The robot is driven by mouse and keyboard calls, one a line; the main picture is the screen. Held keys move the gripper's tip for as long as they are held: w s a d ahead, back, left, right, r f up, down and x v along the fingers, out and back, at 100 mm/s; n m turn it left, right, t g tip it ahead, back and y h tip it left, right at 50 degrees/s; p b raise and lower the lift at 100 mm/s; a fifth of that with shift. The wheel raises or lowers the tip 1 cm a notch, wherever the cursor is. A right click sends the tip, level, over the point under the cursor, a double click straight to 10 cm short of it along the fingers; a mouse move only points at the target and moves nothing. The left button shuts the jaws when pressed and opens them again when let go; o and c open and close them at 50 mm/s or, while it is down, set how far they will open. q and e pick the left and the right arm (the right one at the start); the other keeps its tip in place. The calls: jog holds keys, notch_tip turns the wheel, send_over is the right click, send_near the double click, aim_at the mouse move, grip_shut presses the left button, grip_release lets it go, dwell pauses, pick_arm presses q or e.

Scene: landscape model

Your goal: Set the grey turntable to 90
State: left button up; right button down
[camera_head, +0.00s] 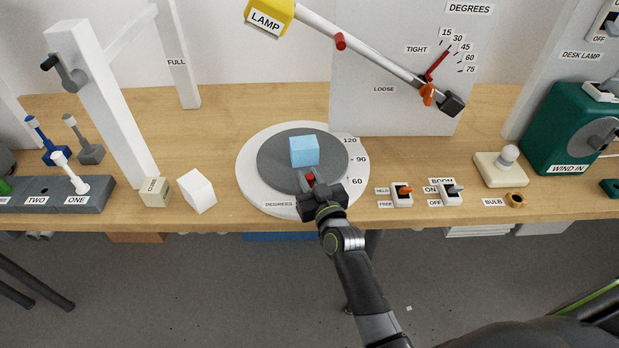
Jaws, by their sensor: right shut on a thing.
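The grey turntable (275,163) is a dark disc on a white round base (250,184). The base carries a degree scale with 60, 90 and 120 (350,140) along its right side. My right gripper (309,178) is at the disc's front right edge, shut on a small red piece there, which looks like the turntable's knob or pointer. The gripper hides part of the scale's front, and I cannot read the exact setting. My left gripper is not in view.
A white block (197,191) and a beige block (156,192) stand left of the base. Switches (402,195) stand to the right near the table's front edge. A lamp boom (365,55) hangs behind. A white post (101,105) rises at the left.

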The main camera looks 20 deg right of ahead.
jog(key=shift+d, duration=1.4)
jog(key=c, duration=1.3)
grip_release()
jog(key=shift+c, duration=0.2)
jog(key=shift+s+f+b, duration=0.15)
jog(key=shift+s+b, duration=0.25)
jog(key=shift+b, duration=0.05)
jog(key=s+d+b, duration=0.1)
jog(key=s+b, duration=0.5)
jog(key=s, duration=1)
jog(key=shift+s+b, duration=0.3)
